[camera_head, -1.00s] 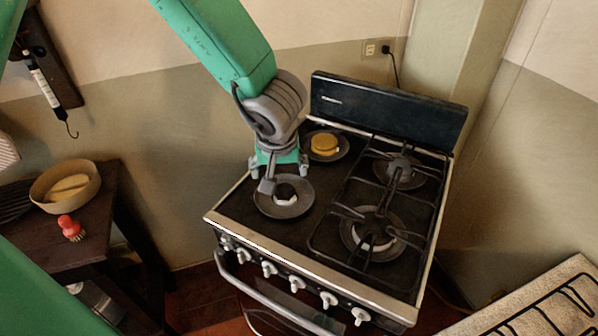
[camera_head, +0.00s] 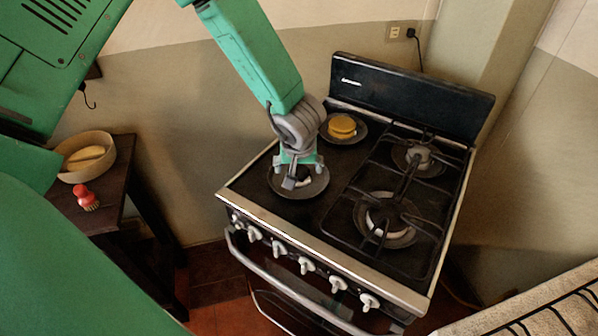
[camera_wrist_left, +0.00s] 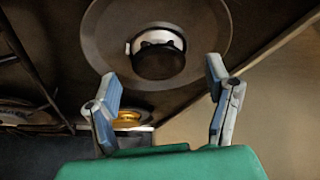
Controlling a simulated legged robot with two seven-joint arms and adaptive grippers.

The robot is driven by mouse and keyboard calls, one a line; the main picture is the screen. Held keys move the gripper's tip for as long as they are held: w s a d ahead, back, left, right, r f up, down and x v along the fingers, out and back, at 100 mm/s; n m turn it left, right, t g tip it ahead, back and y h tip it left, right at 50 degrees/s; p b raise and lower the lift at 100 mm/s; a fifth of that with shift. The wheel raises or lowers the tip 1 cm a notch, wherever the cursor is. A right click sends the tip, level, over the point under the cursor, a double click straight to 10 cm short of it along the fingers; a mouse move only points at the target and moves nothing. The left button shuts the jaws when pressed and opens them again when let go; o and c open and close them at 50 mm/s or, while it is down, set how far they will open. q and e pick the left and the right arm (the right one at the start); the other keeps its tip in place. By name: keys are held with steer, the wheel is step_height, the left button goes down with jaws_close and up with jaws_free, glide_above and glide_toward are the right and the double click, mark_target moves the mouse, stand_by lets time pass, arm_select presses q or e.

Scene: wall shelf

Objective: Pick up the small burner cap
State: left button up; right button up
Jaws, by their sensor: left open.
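A dark round burner cap (camera_wrist_left: 158,64) sits in the middle of the front-left burner, with a pale ring around part of its edge. A wide grey round plate (camera_head: 313,190) surrounds that burner. My left gripper (camera_wrist_left: 161,82) is open and empty, with one finger on each side of the cap in the wrist view. In the head view my left gripper (camera_head: 297,175) is right over this burner and hides most of the cap. I cannot tell whether the fingers touch anything. My right gripper is not in view.
A yellow round thing (camera_head: 341,126) sits on the back-left burner. Black grates (camera_head: 408,185) cover the right burners. The stove's back panel (camera_head: 410,95) stands behind. A side table at left holds a bowl (camera_head: 86,156) and a red brush (camera_head: 86,197).

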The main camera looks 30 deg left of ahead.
arm_select(q)
steer(key=shift+x, duration=0.9)
steer(key=shift+r, duration=0.15)
steer(key=c, duration=1.3)
steer(key=shift+o, duration=0.2)
